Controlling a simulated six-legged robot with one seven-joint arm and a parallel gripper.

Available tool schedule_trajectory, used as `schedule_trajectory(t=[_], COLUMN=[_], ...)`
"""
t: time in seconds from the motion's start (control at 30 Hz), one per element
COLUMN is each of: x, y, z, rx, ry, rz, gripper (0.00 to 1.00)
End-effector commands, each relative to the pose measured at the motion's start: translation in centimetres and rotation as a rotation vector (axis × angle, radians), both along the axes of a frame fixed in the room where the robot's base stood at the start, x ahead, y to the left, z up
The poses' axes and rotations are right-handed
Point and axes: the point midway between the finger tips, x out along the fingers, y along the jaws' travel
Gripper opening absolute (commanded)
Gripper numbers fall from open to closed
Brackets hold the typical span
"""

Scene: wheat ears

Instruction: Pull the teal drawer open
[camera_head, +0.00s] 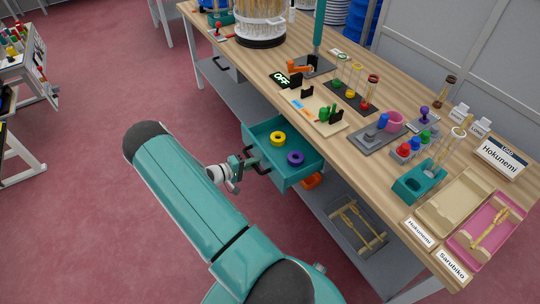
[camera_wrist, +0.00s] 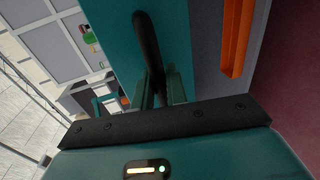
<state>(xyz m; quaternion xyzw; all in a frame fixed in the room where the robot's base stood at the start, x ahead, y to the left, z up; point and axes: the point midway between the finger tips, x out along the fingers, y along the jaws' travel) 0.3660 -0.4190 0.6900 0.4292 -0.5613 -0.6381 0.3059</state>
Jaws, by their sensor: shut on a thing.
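The teal drawer (camera_head: 293,177) under the wooden workbench stands pulled out in the head view. A yellow ring (camera_head: 278,139) and a purple ring (camera_head: 295,158) lie inside it. My gripper (camera_head: 249,162) is at the drawer's front, shut on its dark handle. In the wrist view the black handle (camera_wrist: 147,38) runs down between the fingers of my gripper (camera_wrist: 160,88), in front of the teal drawer face (camera_wrist: 174,30). The fingertips are partly hidden by the handle and the dark gripper body.
The wooden workbench (camera_head: 395,130) above holds tubes, blocks, a teal holder (camera_head: 418,184) and trays. A grey lower shelf (camera_head: 345,228) carries a tray with wooden tools. An orange thing (camera_head: 311,181) shows below the drawer.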

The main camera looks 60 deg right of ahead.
Motion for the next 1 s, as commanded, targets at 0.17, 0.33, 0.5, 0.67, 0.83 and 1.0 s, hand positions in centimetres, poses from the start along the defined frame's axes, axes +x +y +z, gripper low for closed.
schedule_trajectory(t=[0.17, 0.33, 0.5, 0.67, 0.83, 1.0], x=[2.0, 3.2, 3.8, 4.0, 4.0, 4.0], y=[3.8, 6.2, 7.4, 7.8, 7.8, 7.8], z=[0.1, 0.0, 0.1, 0.1, 0.1, 0.1], rx=[-0.001, 0.0, -0.002, -0.001, -0.001, -0.001], ry=[0.0, 0.0, 0.001, 0.0, 0.0, 0.0], rz=[0.004, 0.002, 0.0, 0.0, 0.0, 0.0], gripper=[0.0, 0.0, 0.0, 0.0, 0.0, 0.2])
